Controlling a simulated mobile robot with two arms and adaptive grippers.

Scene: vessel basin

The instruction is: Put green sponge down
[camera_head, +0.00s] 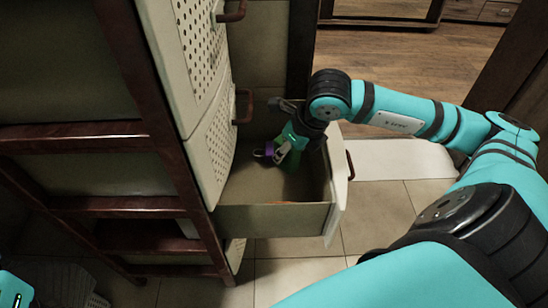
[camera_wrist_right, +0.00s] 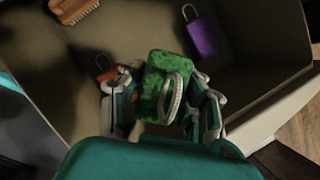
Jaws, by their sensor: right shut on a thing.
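The green sponge (camera_wrist_right: 168,72) is between the fingers of my right gripper (camera_wrist_right: 162,100) in the right wrist view. The gripper is shut on it. A pale loop lies across the sponge's lower part, and I cannot tell what it belongs to. In the head view my right gripper (camera_head: 285,155) reaches down into an open drawer (camera_head: 272,219). The sponge is hard to tell from the gripper there. I cannot tell whether the sponge touches the drawer floor. Only a teal piece of my left arm shows at the lower left corner; its fingers are out of view.
In the drawer, a purple padlock (camera_wrist_right: 203,37) lies right of the sponge, an orange padlock (camera_wrist_right: 105,68) left, and a wooden brush (camera_wrist_right: 73,8) farther off. Bare drawer floor shows between them. The drawer front and the cabinet (camera_head: 212,150) bound the space.

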